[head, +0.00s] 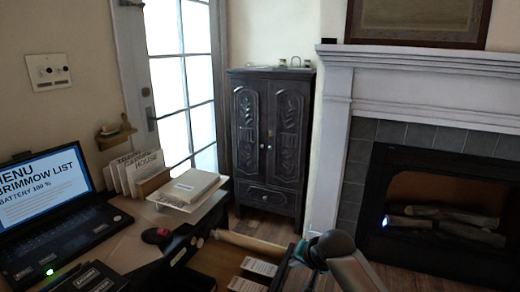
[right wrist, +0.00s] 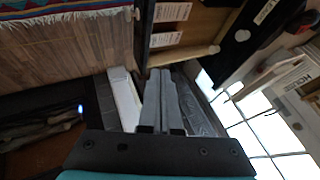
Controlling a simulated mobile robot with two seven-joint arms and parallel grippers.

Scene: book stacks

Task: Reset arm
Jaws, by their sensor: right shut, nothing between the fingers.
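My right arm (head: 345,262), grey with a teal joint, shows at the bottom of the head view, right of the desk. In the right wrist view my right gripper (right wrist: 163,103) has its two grey fingers side by side and shut, with nothing between them. The fingers point away from the black palm, over open space rather than onto any object. My left arm and gripper are not in view.
A dark cabinet (head: 268,145) and a fireplace (head: 440,215) stand behind.

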